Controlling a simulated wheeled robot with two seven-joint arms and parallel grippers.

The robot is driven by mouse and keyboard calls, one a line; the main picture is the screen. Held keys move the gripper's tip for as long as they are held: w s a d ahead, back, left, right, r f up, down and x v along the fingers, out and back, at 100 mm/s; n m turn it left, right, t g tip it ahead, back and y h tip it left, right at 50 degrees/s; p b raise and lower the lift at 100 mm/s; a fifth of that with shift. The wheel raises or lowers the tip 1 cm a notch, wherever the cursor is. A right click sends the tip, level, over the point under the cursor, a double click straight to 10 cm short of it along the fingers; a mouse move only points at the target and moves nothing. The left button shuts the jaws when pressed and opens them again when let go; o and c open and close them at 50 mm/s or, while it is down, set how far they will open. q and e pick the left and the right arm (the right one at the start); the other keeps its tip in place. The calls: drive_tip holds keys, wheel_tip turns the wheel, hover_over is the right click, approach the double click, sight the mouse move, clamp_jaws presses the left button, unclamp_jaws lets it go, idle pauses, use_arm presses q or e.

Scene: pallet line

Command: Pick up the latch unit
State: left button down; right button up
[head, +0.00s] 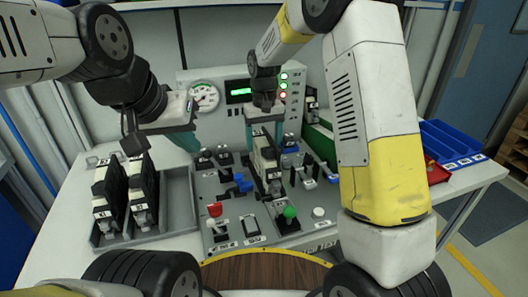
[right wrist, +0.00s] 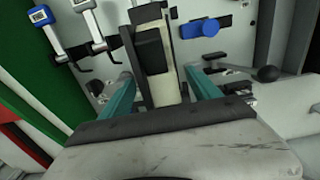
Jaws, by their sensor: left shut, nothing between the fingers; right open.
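A tall beige and black unit (head: 266,160), likely the latch unit, stands upright on the grey control board (head: 235,205). My right gripper (head: 265,128) is above it, pointing down. In the right wrist view the unit (right wrist: 162,88) lies between the open teal fingers of my right gripper (right wrist: 163,90), with gaps visible beside it. Two similar black and beige units, one (head: 108,200) and another (head: 143,195), stand in a grey tray (head: 180,205) at the left. My left gripper (head: 188,140) is shut and empty, above the board's back left.
The board carries a red knob (head: 215,210), a green knob (head: 290,212), a blue handle (head: 243,183) and several levers. A panel with a gauge (head: 204,97) stands behind. A blue bin (head: 450,145) is at the right.

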wheel_tip(320, 180, down, 5)
drive_tip(key=shift+r, duration=0.1)
clamp_jaws()
idle(0.4)
